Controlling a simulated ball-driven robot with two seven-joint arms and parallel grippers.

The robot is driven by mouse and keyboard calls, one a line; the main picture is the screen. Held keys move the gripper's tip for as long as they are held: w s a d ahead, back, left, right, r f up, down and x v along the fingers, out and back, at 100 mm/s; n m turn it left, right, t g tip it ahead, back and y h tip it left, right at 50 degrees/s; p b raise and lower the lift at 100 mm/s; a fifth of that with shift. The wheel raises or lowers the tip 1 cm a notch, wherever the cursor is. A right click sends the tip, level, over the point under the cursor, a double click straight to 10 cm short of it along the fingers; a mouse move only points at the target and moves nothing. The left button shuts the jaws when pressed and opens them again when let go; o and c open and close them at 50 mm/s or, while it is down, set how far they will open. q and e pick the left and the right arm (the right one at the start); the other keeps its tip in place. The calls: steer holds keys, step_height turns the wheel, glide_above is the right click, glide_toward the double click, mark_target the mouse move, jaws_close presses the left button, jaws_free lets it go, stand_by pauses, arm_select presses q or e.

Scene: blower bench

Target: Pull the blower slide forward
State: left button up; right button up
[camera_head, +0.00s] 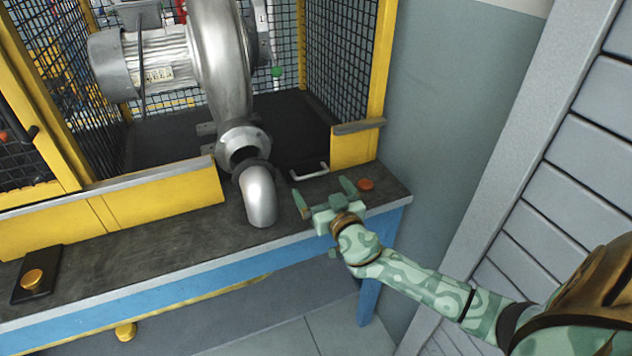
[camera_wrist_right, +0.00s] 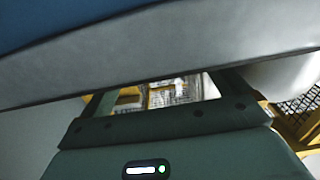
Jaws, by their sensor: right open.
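The blower (camera_head: 222,70) is a silver metal housing with a motor, inside a yellow-framed mesh enclosure. It stands on a dark slide plate (camera_head: 290,130), with a pale bar handle (camera_head: 311,172) at the plate's front, in the gap between the yellow panels. A silver elbow pipe (camera_head: 258,195) sits in front of the blower's outlet, over the bench. My right gripper (camera_head: 324,192) is open and empty, just in front of the handle, with its fingers spread and pointing toward it. In the right wrist view a grey, blue-topped edge blocks much of the picture, and the handle cannot be made out. My left gripper is not in view.
An orange-red button (camera_head: 366,184) sits on the bench top right of my right gripper. A black box with an orange-yellow button (camera_head: 33,280) lies at the left. A yellow post (camera_head: 379,60) and grey wall (camera_head: 450,90) stand to the right.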

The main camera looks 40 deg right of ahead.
steer(key=shift+x, duration=2)
